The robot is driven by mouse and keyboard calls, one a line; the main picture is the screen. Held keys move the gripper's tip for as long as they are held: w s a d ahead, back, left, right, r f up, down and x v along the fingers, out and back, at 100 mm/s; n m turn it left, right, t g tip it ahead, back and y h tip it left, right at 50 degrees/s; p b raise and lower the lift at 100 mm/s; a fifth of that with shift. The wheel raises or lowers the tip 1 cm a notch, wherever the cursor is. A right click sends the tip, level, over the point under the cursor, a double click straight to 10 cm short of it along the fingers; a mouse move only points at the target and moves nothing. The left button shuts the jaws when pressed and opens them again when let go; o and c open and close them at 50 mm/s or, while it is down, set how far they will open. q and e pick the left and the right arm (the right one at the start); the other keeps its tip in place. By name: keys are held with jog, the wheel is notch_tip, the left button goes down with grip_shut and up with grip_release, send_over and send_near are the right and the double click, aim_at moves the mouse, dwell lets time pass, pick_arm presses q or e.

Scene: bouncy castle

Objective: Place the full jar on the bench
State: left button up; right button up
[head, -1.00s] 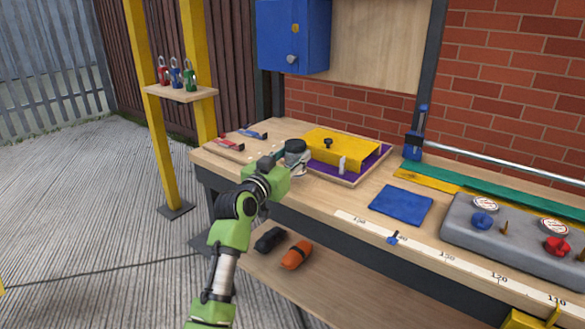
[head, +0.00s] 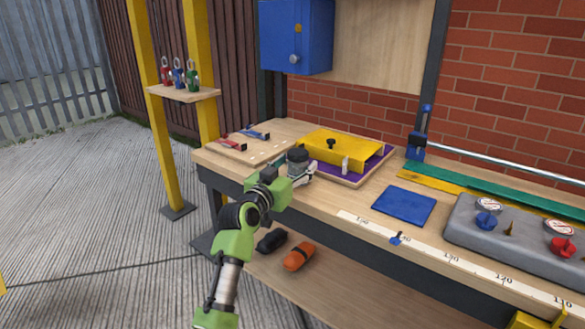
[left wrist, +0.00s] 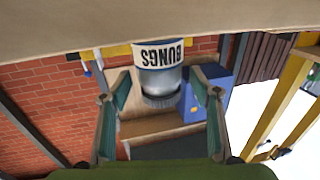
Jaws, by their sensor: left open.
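The jar (head: 298,160) has a dark lid and stands at the bench's (head: 345,190) front left, just before the yellow fixture. In the left wrist view, which is upside down, the jar (left wrist: 160,82) is clear, with a white label reading BUNGS. Its base seems to meet the bench top; its contents are hard to make out. My left gripper (head: 303,176) is open around the jar, with one green-padded finger on each side in the wrist view and a small gap showing. My right gripper is not in view.
A yellow fixture on a purple base (head: 340,150) sits close behind the jar. Red and blue tools on a board (head: 243,142) lie to the left. A blue mat (head: 404,205) and a grey gauge block (head: 520,240) are to the right. Clear wood lies between.

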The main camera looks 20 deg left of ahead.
pick_arm(q)
jog(key=s+a+p, duration=0.1)
jog(key=s+a, duration=0.1)
jog(key=s, duration=1)
jog(key=s+d+f+g, duration=0.15)
jog(key=s+f, duration=0.25)
jog(key=f, duration=0.6)
jog(key=s+d+f+g+y, duration=0.1)
jog(key=s+f+g, duration=0.2)
jog(key=f, duration=0.6)
jog(key=s+d+f+g, duration=0.1)
jog(key=s+f+g, duration=0.25)
jog(key=f, duration=0.65)
jog(key=s+f+g, duration=0.3)
jog(key=s+f, duration=0.7)
jog(key=s, duration=0.3)
jog(key=s+d+f+g+y, duration=0.1)
jog(key=s+f+g, duration=0.3)
jog(key=s+f, duration=0.6)
jog(key=s, duration=0.4)
jog(key=shift+s+y, duration=0.2)
jog(key=shift+y, duration=0.1)
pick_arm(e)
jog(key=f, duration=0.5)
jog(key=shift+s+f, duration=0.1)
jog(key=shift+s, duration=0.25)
